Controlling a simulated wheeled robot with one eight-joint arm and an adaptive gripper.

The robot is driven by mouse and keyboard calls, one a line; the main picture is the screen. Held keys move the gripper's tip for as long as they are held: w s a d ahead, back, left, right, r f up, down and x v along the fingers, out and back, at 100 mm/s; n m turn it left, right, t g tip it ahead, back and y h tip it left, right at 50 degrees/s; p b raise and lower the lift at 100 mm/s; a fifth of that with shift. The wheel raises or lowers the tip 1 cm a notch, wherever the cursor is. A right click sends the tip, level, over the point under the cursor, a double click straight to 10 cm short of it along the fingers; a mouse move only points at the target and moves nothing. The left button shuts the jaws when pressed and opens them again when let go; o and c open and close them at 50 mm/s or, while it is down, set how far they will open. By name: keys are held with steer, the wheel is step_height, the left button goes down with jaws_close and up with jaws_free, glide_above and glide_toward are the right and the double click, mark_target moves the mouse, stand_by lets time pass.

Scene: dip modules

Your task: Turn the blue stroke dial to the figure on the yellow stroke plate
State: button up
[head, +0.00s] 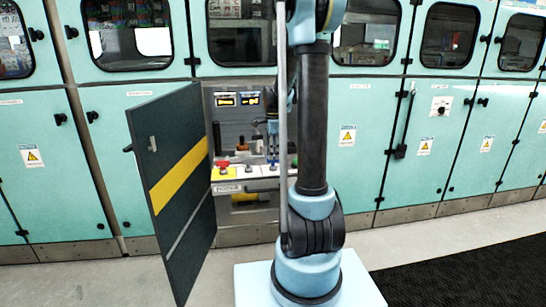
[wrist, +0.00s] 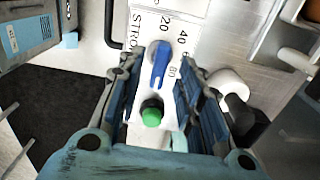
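The blue stroke dial (wrist: 160,64) is in the wrist view, an elongated knob on a white scale plate (wrist: 143,33) with black print including "STRO", 20, 40 and 80. Its long axis runs nearly up and down in the picture; I cannot tell which end is the pointer. My gripper (wrist: 160,62) has its fingers apart, one on each side of the dial, with gaps visible. In the head view my arm hides most of the gripper and the dial. Small lit plates (head: 225,99) are at the cabinet's back, one yellowish; its figure is too small to read.
A green button (wrist: 152,113) sits just below the dial between the fingers. A pale rounded part (wrist: 231,84) is close to the right finger. In the head view the dark open door (head: 178,190) stands left of the bay, and a red button (head: 222,163) is on the panel.

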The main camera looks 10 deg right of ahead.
step_height(320, 180, up, 10)
steer(key=shift+r, duration=0.15)
stand_by(0.3)
steer(key=shift+s, duration=0.1)
steer(key=s+n, duration=0.5)
steer(key=s, duration=0.6)
steer(key=s+f+n+t, duration=0.1)
steer(key=s+f+n, duration=0.5)
steer(key=s, duration=0.6)
steer(key=s+f+n+t, duration=0.1)
steer(key=s+f+n, duration=0.6)
steer(key=s, duration=0.4)
steer(key=shift+s+f, duration=0.15)
steer(key=shift+s, duration=0.25)
